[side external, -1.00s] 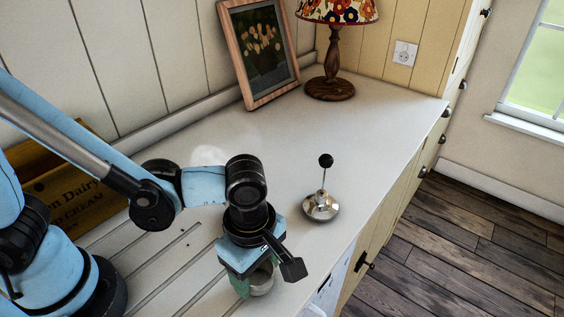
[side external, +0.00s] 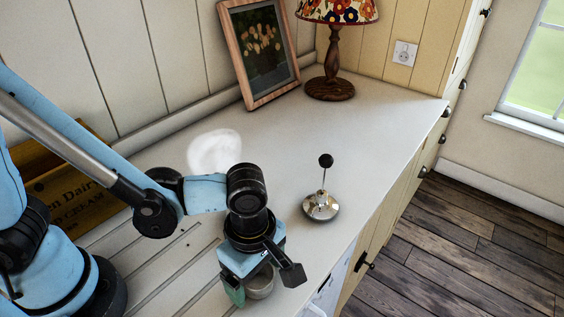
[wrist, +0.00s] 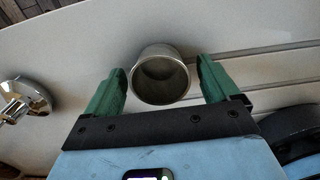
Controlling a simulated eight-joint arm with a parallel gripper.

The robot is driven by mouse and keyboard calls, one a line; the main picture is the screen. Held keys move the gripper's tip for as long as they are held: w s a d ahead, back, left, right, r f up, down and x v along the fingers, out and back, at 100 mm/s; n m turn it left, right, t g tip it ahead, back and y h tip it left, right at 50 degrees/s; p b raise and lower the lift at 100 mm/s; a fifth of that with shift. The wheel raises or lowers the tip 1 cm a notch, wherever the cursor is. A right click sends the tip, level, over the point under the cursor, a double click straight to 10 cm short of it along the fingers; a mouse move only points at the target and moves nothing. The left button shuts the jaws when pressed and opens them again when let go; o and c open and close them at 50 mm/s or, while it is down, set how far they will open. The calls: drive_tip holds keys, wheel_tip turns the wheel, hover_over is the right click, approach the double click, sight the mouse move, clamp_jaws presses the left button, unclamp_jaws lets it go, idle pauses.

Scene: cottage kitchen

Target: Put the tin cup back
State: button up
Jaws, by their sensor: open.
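The tin cup (wrist: 159,76) is a plain grey metal cup, seen from above with its open mouth toward the wrist camera. It stands on the pale worktop near the front edge. In the side external view only part of the cup (side external: 261,283) shows below my gripper. My gripper (wrist: 158,88) is open, with one green finger on each side of the cup and a visible gap on both sides. In the side external view my gripper (side external: 254,289) points down at the cup. The cup's far side is hidden there.
A chrome piece with a black-knobbed rod (side external: 321,205) stands right of my gripper. A pale whitish round patch (side external: 214,152) shows on the worktop behind. A wooden crate (side external: 66,196), picture frame (side external: 262,52) and lamp (side external: 330,85) stand along the back. The worktop (side external: 385,130) is clear at right.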

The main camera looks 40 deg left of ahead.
sight(257, 285)
drive_tip(key=shift+r, duration=0.15)
wheel_tip(257, 285, up, 12)
drive_tip(key=f, duration=0.1)
drive_tip(key=w+a+m+t, duration=0.3)
drive_tip(key=a+m, duration=0.6)
drive_tip(key=a, duration=0.1)
drive_tip(key=w+a+r+m+t, duration=0.1)
drive_tip(key=a+m+t, duration=0.3)
drive_tip(key=a+m, duration=0.5)
drive_tip(key=shift+w+a+r, duration=0.3)
drive_tip(key=shift+w+a, duration=0.1)
drive_tip(key=shift+w, duration=0.5)
drive_tip(key=shift+d, duration=0.1)
